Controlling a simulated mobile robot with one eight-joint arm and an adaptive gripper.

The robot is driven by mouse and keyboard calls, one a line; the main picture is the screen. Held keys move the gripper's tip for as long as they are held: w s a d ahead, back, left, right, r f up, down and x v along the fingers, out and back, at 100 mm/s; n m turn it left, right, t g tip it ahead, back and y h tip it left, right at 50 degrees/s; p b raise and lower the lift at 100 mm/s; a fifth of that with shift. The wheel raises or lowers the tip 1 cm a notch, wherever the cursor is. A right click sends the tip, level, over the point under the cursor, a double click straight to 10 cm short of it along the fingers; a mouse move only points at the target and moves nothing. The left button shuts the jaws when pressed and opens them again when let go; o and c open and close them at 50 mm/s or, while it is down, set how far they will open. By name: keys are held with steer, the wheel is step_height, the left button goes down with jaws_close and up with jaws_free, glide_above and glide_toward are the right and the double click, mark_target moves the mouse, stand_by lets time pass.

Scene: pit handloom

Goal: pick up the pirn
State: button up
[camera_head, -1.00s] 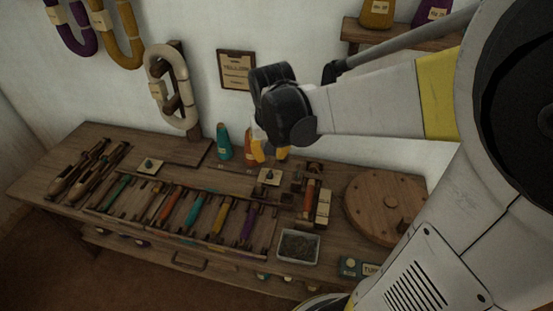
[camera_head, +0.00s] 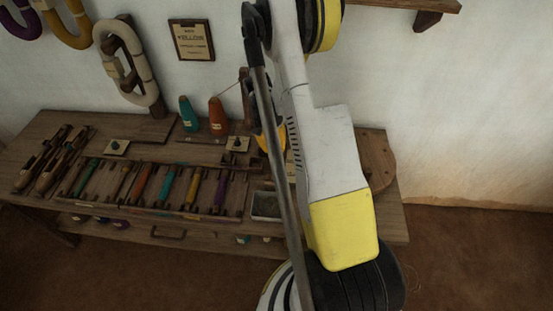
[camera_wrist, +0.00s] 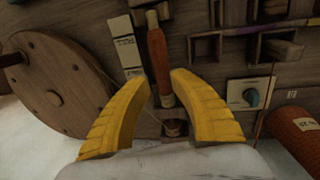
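I see a gap on both sides, and I cannot tell how far below the fingertips the pirn lies. In the head view my gripper (camera_head: 264,140) is over the bench's right part, mostly behind my arm, which hides this pirn. More pirns lie in a rack (camera_head: 150,205): green, orange, teal, yellow and purple.
A round wooden disc (camera_wrist: 55,85) lies left of the pirn in the wrist view. A metal tray (camera_head: 265,206) and a teal cone (camera_head: 188,114) are on the bench (camera_head: 50,125).

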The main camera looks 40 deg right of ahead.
mark_target(276, 156)
steer(key=f+b, duration=0.1)
steer(key=f, duration=0.1)
steer(key=f+b, duration=0.1)
steer(key=f, duration=0.1)
steer(key=f+b, duration=0.1)
steer(key=f, duration=0.1)
steer(key=shift+s+d+f, duration=0.25)
steer(key=shift+d, duration=0.1)
steer(key=shift+r, duration=0.1)
jaws_close()
